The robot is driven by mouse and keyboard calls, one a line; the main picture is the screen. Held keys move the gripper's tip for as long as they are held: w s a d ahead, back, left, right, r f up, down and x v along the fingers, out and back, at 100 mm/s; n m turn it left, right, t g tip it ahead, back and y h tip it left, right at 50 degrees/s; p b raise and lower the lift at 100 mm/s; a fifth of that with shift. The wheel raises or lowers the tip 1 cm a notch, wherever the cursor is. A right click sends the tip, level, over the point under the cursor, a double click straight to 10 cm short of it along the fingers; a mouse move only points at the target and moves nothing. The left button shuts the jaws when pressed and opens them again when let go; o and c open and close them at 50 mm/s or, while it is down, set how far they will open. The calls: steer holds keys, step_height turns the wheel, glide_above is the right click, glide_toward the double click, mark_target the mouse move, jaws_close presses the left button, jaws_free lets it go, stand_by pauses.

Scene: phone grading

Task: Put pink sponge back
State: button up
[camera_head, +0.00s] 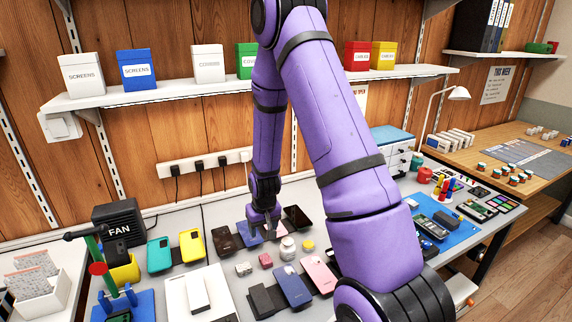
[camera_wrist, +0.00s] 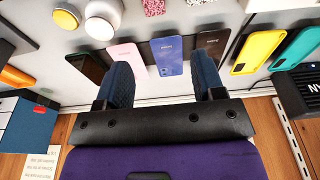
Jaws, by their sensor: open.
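A small pink speckled block, apparently the pink sponge (camera_head: 265,260), lies on the grey bench in front of my gripper (camera_head: 263,229). The pink sponge also shows at the top edge of the wrist view (camera_wrist: 153,7), partly cut off. My gripper (camera_wrist: 162,66) is open and empty, its fingers apart over the row of propped phones at the back of the bench. A blue phone (camera_wrist: 167,56) shows between the fingers, with a pink phone (camera_wrist: 128,56) close to one finger. The sponge is apart from both fingers.
A grey speckled block (camera_head: 243,269) lies left of the sponge. A white jar (camera_head: 288,249) and a yellow-topped jar (camera_head: 308,245) stand to its right. More phones (camera_head: 292,287) lie in front. A white shelf (camera_head: 150,93) with boxes hangs above the bench.

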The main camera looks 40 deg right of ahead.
steer(key=s+a+r+n+t, duration=0.1)
steer(key=s+a+r, duration=0.1)
steer(key=r, duration=0.7)
steer(key=s+a+r, duration=0.3)
steer(key=r, duration=0.5)
steer(key=s+a+r+n+t, duration=0.1)
steer(key=s+a+r, duration=0.1)
steer(key=r, duration=0.7)
steer(key=s+a+r, duration=0.2)
steer(key=s+r, duration=0.4)
steer(key=s, duration=0.3)
steer(key=s+a+r+n+t, duration=0.1)
steer(key=s+a+r, duration=0.1)
steer(key=s+r, duration=0.4)
steer(key=s, duration=0.3)
steer(key=shift+a, duration=0.4)
steer(key=shift+s, duration=0.1)
